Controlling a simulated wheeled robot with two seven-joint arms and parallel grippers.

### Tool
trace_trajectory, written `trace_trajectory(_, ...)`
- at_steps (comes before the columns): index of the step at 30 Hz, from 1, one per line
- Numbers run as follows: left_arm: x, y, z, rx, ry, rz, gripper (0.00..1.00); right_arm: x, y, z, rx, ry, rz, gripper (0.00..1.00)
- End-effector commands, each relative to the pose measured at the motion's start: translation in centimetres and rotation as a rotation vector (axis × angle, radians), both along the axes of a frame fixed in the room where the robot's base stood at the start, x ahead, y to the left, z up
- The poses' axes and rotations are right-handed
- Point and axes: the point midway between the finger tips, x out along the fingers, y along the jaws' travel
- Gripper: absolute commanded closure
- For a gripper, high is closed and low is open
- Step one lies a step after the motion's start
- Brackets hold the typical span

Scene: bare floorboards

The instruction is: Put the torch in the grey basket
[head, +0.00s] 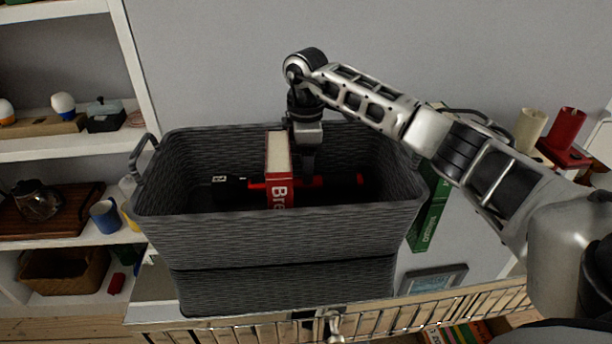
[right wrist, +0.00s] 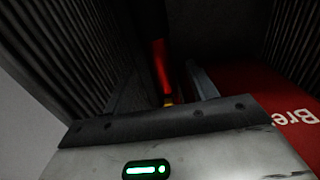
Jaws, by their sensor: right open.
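The grey basket (head: 280,240) is a deep dark woven bin in the middle of the head view. A long red item with a black part, which looks like the torch (head: 330,181), lies inside it, partly hidden behind a book. My right gripper (head: 308,168) reaches down into the basket just above the red item, beside the book. In the right wrist view the open fingers (right wrist: 172,92) point down along the woven wall, with a red piece (right wrist: 160,65) showing between and beyond them. Whether they touch it, I cannot tell. My left gripper is not in view.
A red-and-cream book (head: 278,160) stands in the basket next to my right gripper; its red cover (right wrist: 285,105) fills the wrist view's right side. Shelves (head: 70,150) with a blue mug (head: 104,216) stand at left. Green boxes (head: 428,215) and a red cup (head: 565,127) are at right.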

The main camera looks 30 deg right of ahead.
Motion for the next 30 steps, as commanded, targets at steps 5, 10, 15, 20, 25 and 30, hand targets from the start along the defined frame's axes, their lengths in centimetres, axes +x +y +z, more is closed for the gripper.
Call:
trace_trajectory(5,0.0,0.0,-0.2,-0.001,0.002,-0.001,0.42,0.1,0.0,4.0,0.000,-0.003,-0.001,0.43)
trace_trajectory(10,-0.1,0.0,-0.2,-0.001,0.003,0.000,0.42,0.1,0.0,6.4,0.000,-0.001,-0.001,0.43)
trace_trajectory(15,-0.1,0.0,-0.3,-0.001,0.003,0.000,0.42,0.0,0.0,7.4,0.000,0.000,-0.001,0.43)
trace_trajectory(20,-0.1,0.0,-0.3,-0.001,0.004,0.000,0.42,0.0,0.0,7.5,0.000,0.001,-0.001,0.43)
trace_trajectory(25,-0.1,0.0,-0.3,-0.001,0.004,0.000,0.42,0.0,0.0,7.5,0.000,0.001,-0.001,0.43)
trace_trajectory(30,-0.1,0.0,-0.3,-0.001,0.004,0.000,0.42,0.0,0.0,7.5,0.000,0.001,-0.001,0.43)
